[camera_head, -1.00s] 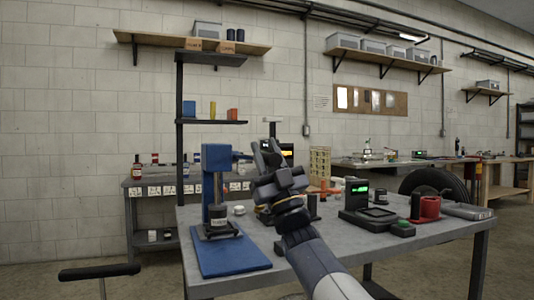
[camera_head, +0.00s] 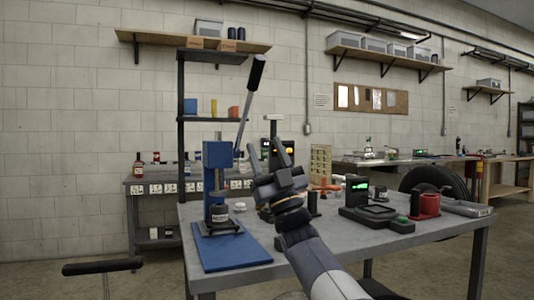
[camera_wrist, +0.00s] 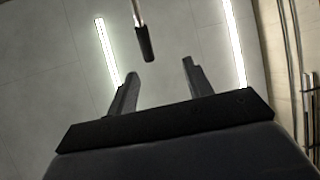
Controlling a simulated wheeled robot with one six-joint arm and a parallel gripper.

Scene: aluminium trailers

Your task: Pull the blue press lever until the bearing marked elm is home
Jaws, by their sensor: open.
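The blue press (camera_head: 218,157) stands on its blue base plate (camera_head: 232,252) at the left of the grey table. Its lever rises up and right from the press, ending in a black grip (camera_head: 257,72). A dark, white-labelled piece (camera_head: 222,213) sits under the ram; I cannot read its label surely. My gripper (camera_head: 275,147) is open and empty, right of the lever rod and below the grip. In the wrist view the black lever grip (camera_wrist: 145,43) hangs beyond the gap between my open fingers (camera_wrist: 158,80), apart from them.
A shelf rack stands behind the press. The space above the table around the lever is clear.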

